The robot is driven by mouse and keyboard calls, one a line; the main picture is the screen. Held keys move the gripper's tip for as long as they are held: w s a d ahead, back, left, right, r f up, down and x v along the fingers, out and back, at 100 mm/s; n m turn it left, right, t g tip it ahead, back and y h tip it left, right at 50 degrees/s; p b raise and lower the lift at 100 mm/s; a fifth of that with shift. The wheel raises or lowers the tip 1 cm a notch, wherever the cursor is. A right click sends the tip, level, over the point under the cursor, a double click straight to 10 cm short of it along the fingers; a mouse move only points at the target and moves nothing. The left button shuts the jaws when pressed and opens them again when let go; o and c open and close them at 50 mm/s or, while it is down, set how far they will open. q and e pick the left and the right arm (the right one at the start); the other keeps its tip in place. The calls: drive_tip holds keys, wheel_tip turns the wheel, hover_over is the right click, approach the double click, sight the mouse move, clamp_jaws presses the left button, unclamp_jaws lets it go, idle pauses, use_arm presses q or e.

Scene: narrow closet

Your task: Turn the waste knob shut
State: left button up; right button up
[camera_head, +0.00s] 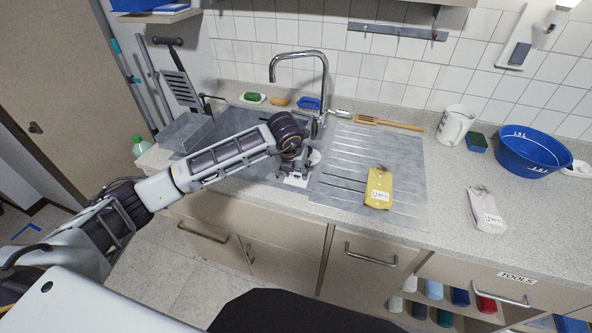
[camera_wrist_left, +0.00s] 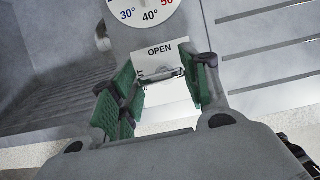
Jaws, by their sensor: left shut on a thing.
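The waste knob (camera_wrist_left: 160,73) is a small metal piece in front of a white label plate (camera_wrist_left: 160,50) marked OPEN in the left wrist view; other lettering on the plate is hidden. My left gripper (camera_wrist_left: 168,82) has its green-padded fingers on either side of the knob, shut on it. In the head view my left gripper (camera_head: 299,166) is at the sink's front right, above the white plate (camera_head: 295,181); the knob is hidden there. The knob's exact turn is hard to tell. My right gripper is not in view.
A temperature dial (camera_wrist_left: 146,10) sits just beyond the plate. The faucet (camera_head: 325,85) rises behind the sink. The ribbed drainboard (camera_head: 375,150) lies to the right with a yellow labelled object (camera_head: 379,187). A white labelled object (camera_head: 487,208) and a blue basin (camera_head: 532,153) stand further right.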

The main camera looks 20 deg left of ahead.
use_arm(q)
drive_tip(key=o, duration=1)
drive_tip(key=shift+v, duration=6)
